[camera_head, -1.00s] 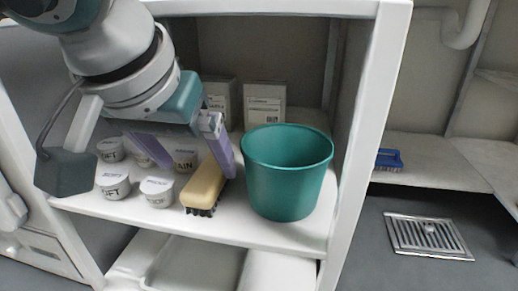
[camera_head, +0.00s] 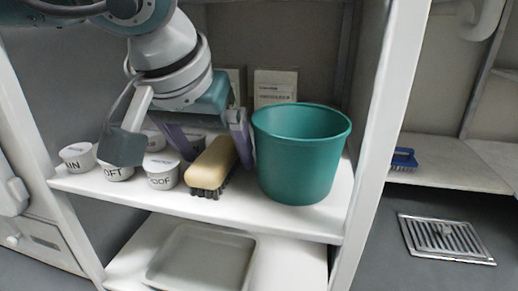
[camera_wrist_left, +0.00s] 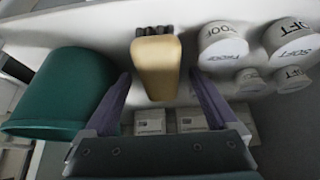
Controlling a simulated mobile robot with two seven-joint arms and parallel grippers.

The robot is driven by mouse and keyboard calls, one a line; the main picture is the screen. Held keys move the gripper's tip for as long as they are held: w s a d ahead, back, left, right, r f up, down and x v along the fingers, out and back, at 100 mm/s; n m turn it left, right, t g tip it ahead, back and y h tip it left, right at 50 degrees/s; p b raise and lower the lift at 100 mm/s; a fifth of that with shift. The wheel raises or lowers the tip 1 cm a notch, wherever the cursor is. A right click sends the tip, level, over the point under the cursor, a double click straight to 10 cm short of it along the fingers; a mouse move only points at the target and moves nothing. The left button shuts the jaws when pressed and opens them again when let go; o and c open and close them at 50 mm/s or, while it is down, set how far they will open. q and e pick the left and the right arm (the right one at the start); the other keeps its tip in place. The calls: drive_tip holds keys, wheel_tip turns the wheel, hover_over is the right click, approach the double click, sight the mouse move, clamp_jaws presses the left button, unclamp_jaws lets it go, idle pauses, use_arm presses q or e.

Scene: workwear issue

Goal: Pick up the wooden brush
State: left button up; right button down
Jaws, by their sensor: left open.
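The wooden brush (camera_head: 212,165) lies on the white shelf with its dark bristles facing down and forward. It has a tan block body and also shows in the left wrist view (camera_wrist_left: 156,68). My left gripper (camera_head: 214,146) is open, with its two purple fingers reaching down on either side of the brush's rear part in the head view. In the left wrist view the fingers (camera_wrist_left: 160,90) stand apart with the brush between and ahead of them, and gaps show on both sides. My right gripper is not in view.
A green bucket (camera_head: 302,155) stands close to the right of the brush. Several white labelled tubs (camera_head: 161,172) stand to its left. White boxes (camera_head: 275,88) are behind. A tray (camera_head: 200,258) lies on the lower shelf. A blue brush (camera_head: 403,159) is further right.

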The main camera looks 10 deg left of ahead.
use_arm(q)
drive_tip(key=shift+f, duration=0.25)
drive_tip(key=shift+c, duration=0.3)
clamp_jaws()
idle(0.5)
drive_tip(key=shift+r, duration=0.1)
